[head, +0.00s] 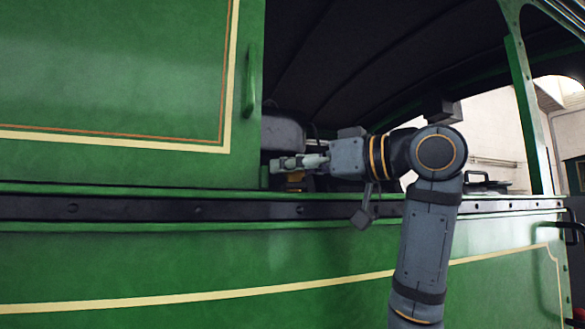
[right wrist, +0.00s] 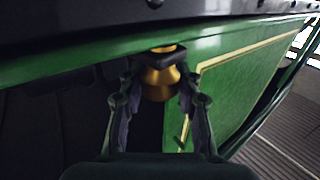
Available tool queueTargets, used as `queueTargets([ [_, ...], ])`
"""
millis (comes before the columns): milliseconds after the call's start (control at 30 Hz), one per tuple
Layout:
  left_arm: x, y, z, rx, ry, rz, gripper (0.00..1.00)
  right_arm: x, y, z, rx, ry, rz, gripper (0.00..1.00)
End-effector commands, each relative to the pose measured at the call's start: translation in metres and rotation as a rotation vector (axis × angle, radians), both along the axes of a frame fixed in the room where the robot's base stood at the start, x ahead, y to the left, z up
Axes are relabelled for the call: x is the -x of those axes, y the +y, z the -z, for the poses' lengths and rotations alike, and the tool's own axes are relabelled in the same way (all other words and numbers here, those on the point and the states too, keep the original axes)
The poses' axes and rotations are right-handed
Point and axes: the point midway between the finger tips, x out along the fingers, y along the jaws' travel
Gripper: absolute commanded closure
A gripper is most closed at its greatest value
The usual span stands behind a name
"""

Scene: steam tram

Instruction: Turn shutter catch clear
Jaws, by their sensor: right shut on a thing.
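The shutter catch (head: 295,178) is a small brass piece at the sill of the cab opening, just right of the green panel's edge. In the right wrist view the brass catch (right wrist: 158,80) is a rounded knob with a dark collar above it. My right gripper (head: 283,164) reaches in from the right and is shut on the catch. In the right wrist view its two fingers (right wrist: 157,92) stand on either side of the knob. The fingers partly cover the catch in the head view. My left gripper is not in view.
The green shutter panel (head: 110,70) with cream lining and a green handle (head: 250,80) stands left of the opening. A dark riveted rail (head: 130,208) runs below it. A green post (head: 527,110) stands at the right. The opening between is dark inside.

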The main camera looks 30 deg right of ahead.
Motion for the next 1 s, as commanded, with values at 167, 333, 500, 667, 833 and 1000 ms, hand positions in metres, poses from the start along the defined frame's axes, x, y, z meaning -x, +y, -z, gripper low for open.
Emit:
queueTargets([
  [167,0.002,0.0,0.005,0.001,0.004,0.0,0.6,0.002,0.004,0.0,0.0,-0.006,0.151,0.98],
  [333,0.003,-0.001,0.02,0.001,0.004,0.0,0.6,0.001,0.005,0.004,0.0,-0.003,0.308,0.98],
  [500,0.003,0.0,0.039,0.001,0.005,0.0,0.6,0.001,0.005,0.005,0.002,-0.002,0.47,0.98],
  [667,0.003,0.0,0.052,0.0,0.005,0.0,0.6,0.0,0.005,0.005,0.005,-0.001,0.623,0.98],
  [833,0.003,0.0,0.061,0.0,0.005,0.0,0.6,0.0,0.005,0.003,0.006,0.0,0.786,0.98],
  [1000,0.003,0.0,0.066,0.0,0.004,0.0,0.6,-0.001,0.004,0.002,0.007,0.0,0.948,0.98],
])
